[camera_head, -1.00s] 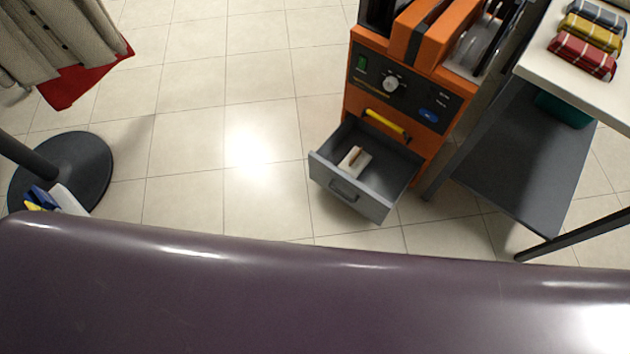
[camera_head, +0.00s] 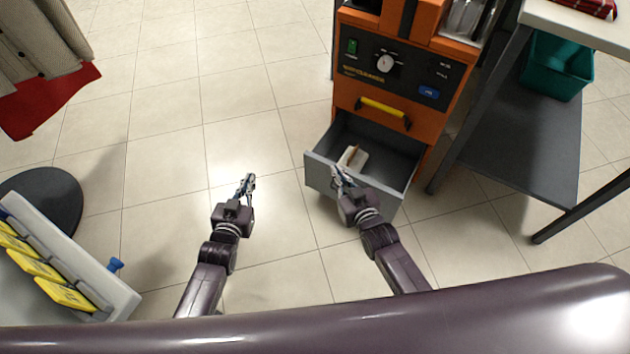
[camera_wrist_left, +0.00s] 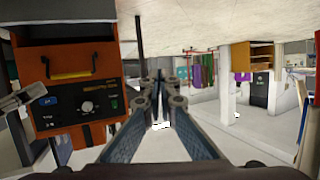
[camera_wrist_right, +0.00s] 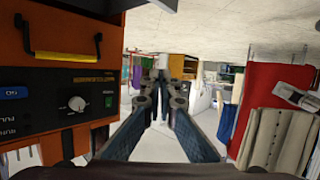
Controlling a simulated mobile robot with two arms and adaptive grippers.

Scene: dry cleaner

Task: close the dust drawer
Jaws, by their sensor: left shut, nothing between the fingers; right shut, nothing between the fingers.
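The dust drawer (camera_head: 390,203) is a grey open-topped box, pulled out at the bottom of the orange machine (camera_head: 445,95). A small pale block (camera_head: 353,158) with a brown part lies inside it. My right gripper (camera_head: 338,177) is shut and empty, and overlaps the drawer's front panel in the head view; I cannot tell whether they touch. It hides the middle of that panel. My left gripper (camera_head: 249,181) is shut and empty over the floor, left of the drawer. The machine also shows upside down in the left wrist view (camera_wrist_left: 95,70) and right wrist view (camera_wrist_right: 60,90).
A yellow handle (camera_head: 384,111) sits on the machine above the drawer. A table with a dark lower shelf (camera_head: 525,155) and a teal bin (camera_head: 556,68) stands close on the right. Hanging clothes (camera_head: 45,45) and a round dark base (camera_head: 45,195) are at left. Tiled floor between is clear.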

